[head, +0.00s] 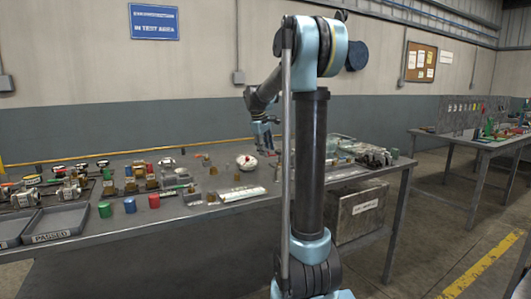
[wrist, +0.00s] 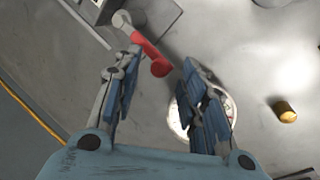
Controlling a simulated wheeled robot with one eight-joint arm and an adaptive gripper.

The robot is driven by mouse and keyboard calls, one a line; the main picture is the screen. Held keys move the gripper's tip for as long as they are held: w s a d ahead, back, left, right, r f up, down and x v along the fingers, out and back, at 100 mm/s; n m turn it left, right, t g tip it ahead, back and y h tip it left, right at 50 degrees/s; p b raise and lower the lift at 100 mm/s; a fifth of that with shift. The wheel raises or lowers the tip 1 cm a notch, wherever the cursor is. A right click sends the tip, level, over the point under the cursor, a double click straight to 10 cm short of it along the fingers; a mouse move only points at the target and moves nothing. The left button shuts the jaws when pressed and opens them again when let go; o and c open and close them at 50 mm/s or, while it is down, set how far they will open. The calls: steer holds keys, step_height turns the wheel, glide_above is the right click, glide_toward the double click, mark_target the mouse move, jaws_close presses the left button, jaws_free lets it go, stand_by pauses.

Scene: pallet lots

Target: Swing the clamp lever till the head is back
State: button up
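The clamp lever (wrist: 150,52) has a red grip and shows in the wrist view, ahead of my fingers. Its upper end meets a grey rounded part (wrist: 122,21) beside a grey metal block (wrist: 160,13). My gripper (wrist: 160,64) is open, its two blue fingers apart. The rounded end of the red grip appears in the gap between the fingertips, nearer the left one; I cannot tell whether they touch. In the head view my gripper (head: 263,138) is low over the back of the table. The clamp cannot be made out there, and its head is not clearly visible.
A round white dial (wrist: 229,108) lies partly behind my right finger; a brass cylinder (wrist: 285,110) stands farther right. In the head view, the table (head: 200,228) holds coloured cylinders, a tray (head: 57,222) and several small fixtures at left. More hardware (head: 370,155) stands right of my arm.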

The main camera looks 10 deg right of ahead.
steer(key=shift+w+d+f, duration=0.1)
steer(key=shift+d+f, duration=0.1)
steer(key=shift+f, duration=0.4)
jaws_close()
steer(key=shift+a, duration=0.1)
steer(key=shift+a, duration=0.1)
